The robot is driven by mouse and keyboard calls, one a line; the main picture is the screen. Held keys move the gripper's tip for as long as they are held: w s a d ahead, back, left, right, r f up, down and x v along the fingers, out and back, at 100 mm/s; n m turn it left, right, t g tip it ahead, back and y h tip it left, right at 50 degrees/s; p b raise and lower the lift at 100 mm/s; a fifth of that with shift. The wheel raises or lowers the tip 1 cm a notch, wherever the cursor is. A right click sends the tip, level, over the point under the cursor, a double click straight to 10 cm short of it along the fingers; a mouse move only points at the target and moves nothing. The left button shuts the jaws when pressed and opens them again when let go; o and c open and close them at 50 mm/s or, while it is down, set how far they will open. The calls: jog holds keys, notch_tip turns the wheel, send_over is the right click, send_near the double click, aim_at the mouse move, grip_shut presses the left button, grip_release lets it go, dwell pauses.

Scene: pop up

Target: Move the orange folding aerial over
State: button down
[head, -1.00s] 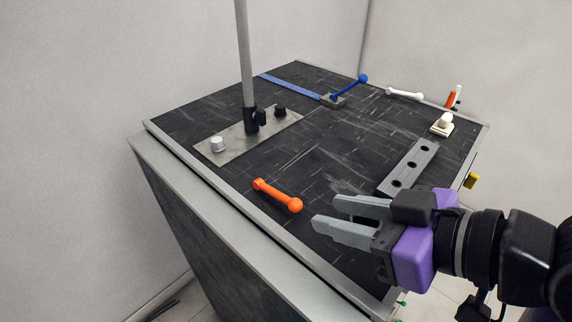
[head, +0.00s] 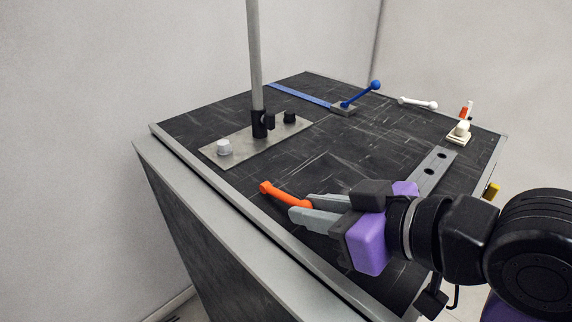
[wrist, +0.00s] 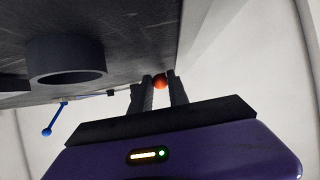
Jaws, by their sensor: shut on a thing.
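The orange folding aerial (head: 283,195) lies low over the dark tabletop near its front left edge. Its hinge end points up and left, and its ball end is hidden by my gripper in the head view. My gripper (head: 304,207) has come in from the right and is shut on the ball end. In the wrist view the orange ball (wrist: 160,82) shows between the two fingers.
A blue aerial (head: 361,93), a white aerial (head: 417,102), a cream switch (head: 460,132) and a grey holed bar (head: 435,168) are farther back. Open tabletop lies between.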

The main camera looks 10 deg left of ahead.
jog(key=shift+w+a+r+p, duration=0.1)
jog(key=shift+r+p, duration=0.4)
jog(key=shift+r, duration=0.15)
jog(key=shift+w+a+r+p, duration=0.1)
jog(key=shift+r+p, duration=0.35)
jog(key=shift+r, duration=0.15)
jog(key=shift+w+a+r+p, duration=0.2)
jog(key=shift+a+r+p, duration=0.1)
jog(key=shift+r+p, duration=0.4)
jog(key=shift+w+a+r+p, duration=0.25)
jog(key=shift+a+r+p, duration=0.05)
jog(key=shift+r+p, duration=0.1)
jog(key=shift+r, duration=0.1)
jog(key=shift+w+a+r+p, duration=0.5)
jog(key=shift+a+r+p, duration=0.15)
jog(key=shift+r+p, duration=0.1)
jog(key=shift+w+a, duration=0.1)
